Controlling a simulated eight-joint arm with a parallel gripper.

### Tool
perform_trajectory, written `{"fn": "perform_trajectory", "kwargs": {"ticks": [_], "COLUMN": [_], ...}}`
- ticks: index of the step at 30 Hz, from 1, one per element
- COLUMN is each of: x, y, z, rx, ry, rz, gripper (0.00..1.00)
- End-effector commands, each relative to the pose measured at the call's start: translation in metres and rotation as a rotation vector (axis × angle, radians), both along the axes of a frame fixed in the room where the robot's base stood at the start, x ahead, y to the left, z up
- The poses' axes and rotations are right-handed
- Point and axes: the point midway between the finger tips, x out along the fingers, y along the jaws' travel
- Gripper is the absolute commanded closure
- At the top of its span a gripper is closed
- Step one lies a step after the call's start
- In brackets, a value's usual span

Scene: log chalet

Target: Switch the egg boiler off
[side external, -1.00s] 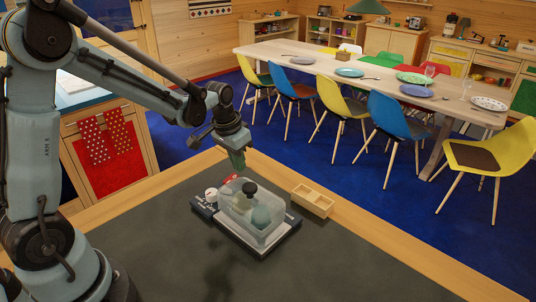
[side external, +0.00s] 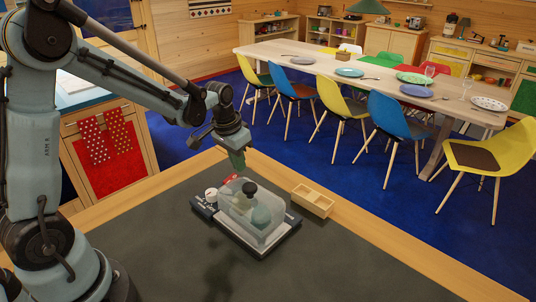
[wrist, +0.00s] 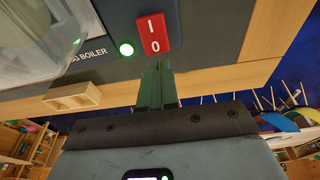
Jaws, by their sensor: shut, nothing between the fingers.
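The egg boiler (side external: 262,240) sits on the dark worktop, with a clear lid with a black knob over pale egg shapes. A white dial (side external: 211,194) is on its left corner. In the wrist view its red rocker switch (wrist: 153,33) is marked I and O, beside a glowing green light (wrist: 126,48). Which end of the switch is pressed in, I cannot tell. My gripper (wrist: 157,65) is shut and empty, its green fingertips close to the O end. Contact is not clear. In the side view my gripper (side external: 237,168) is above the boiler's far edge.
A small wooden two-compartment box (side external: 313,201) stands right of the boiler, near the worktop's wooden edge. The worktop in front of the boiler is clear. A dining table (side external: 330,60) with plates and coloured chairs stands well beyond.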

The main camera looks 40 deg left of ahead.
Motion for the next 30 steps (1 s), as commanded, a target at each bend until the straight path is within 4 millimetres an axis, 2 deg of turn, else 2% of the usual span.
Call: {"fn": "perform_trajectory", "kwargs": {"ticks": [30], "x": [0.0], "y": [0.0], "z": [-0.013], "rx": [0.0], "ry": [0.0], "rz": [0.0], "gripper": [1.0]}}
